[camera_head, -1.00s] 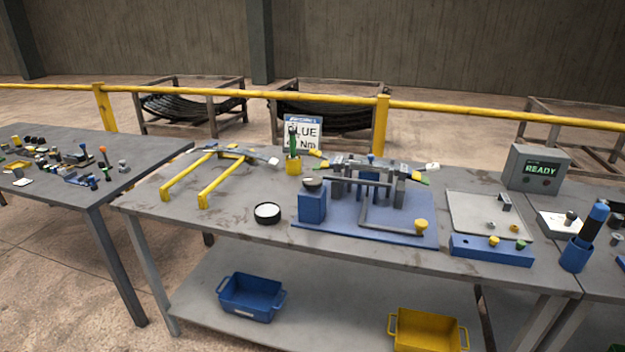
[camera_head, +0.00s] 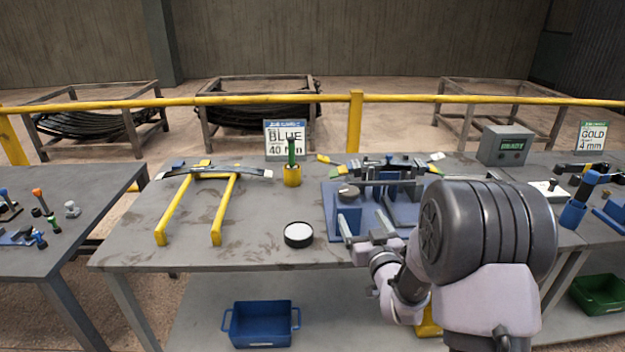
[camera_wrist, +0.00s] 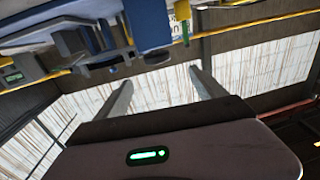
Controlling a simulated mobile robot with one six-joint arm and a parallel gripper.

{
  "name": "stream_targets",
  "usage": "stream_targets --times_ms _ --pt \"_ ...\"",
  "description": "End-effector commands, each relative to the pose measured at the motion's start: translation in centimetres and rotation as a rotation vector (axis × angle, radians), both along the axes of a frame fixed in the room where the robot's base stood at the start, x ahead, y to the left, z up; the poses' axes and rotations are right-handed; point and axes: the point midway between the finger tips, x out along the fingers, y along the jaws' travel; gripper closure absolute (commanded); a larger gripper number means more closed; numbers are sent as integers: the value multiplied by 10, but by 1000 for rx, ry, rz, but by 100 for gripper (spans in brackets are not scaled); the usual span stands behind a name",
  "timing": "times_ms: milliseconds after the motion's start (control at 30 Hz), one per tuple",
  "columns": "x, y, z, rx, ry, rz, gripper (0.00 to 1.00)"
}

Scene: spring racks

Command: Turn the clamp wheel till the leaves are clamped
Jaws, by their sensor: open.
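The clamp wheel seems to be the grey round knob (camera_head: 347,192) on top of a blue block (camera_head: 348,220) at the left end of the blue fixture plate (camera_head: 328,200). The dark leaves (camera_head: 395,162) lie across the fixture behind it, partly hidden by its posts and my arm. My gripper (camera_head: 363,230) is open and empty in front of the blue block, with its fingers toward the fixture. I cannot tell whether it touches the block. In the tilted wrist view both fingers (camera_wrist: 162,90) are apart, and the blue block (camera_wrist: 147,22) shows beyond them.
A black-rimmed white disc (camera_head: 298,234) lies left of the fixture. A yellow stand (camera_head: 217,212) holds a leaf further left. A yellow cup (camera_head: 291,176) stands before the BLUE 40 sign (camera_head: 286,134). A display box (camera_head: 506,147) stands at the back right.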

Motion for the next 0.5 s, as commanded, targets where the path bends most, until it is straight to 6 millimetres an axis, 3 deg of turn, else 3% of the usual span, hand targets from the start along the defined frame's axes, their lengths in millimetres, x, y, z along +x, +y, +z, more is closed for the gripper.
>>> stream_targets --times_ms 167,500 --pt "31 6 -2 -3 -9 6 20" --pt "125 17 -3 -3 -7 5 20"
